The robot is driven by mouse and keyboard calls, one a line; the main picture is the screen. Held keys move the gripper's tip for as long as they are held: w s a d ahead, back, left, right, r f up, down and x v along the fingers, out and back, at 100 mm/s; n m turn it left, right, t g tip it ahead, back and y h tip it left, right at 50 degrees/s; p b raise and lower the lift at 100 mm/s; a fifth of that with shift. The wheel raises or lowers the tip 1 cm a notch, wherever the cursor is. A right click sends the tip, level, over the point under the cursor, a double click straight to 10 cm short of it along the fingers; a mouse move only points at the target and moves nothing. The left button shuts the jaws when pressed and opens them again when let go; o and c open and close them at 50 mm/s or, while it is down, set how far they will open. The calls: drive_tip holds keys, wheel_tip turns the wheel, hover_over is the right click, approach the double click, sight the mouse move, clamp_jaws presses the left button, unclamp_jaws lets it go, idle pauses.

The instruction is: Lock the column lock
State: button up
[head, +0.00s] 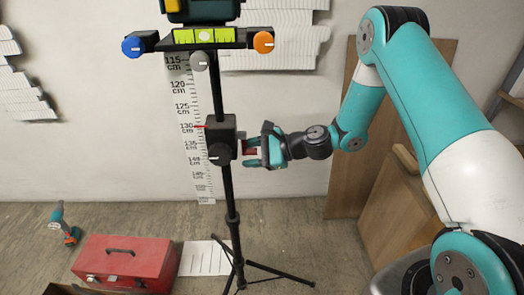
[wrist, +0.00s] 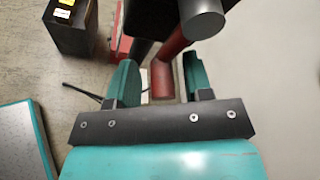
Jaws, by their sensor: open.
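A black block (head: 221,143) sits on the upright black column (head: 228,190) of a tripod. A dark round knob (head: 219,154) with a light mark is on its front. In the wrist view a grey-black knob (wrist: 201,17) shows at the top. A red handle (wrist: 162,80) sticks out at the block's right side, partly hidden by my gripper in the head view. My gripper (head: 262,149) is at the block's right. In the wrist view its teal fingers (wrist: 160,82) are open on either side of the red handle, with gaps showing. Which part is the column lock I cannot tell.
Above are a level head with a green-yellow vial (head: 203,36), a blue knob (head: 132,45), a grey knob (head: 200,61) and an orange knob (head: 263,42). A height scale (head: 188,110) hangs behind. A red toolbox (head: 125,263) and tripod legs (head: 277,271) are below.

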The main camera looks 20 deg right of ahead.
drive_tip(key=b+v, duration=0.1)
drive_tip(key=v, duration=1.6)
drive_tip(key=shift+d, duration=0.15)
drive_tip(key=shift+r, duration=0.1)
drive_tip(key=s+a+r+n+g+h+p, duration=0.1)
drive_tip(key=s+a+r+n+g, duration=0.25)
drive_tip(key=a+n, duration=0.25)
drive_tip(key=s+a+r+n+g+h, duration=0.1)
drive_tip(key=s+a+r+n+g, duration=0.25)
drive_tip(key=a+n, duration=0.2)
drive_tip(key=s+a+r+n+h+p, duration=0.1)
drive_tip(key=s+a+r+n+h, duration=0.1)
drive_tip(key=s+n, duration=0.4)
drive_tip(key=s+a+r+n+h, duration=0.3)
drive_tip(key=s+r+n+h, duration=0.1)
drive_tip(key=s, duration=0.4)
drive_tip(key=r+n, duration=0.1)
drive_tip(key=n, duration=0.1)
drive_tip(key=shift+s+r+n+p, duration=0.3)
drive_tip(key=shift+r+n+p, duration=0.05)
drive_tip(key=shift+a, duration=0.15)
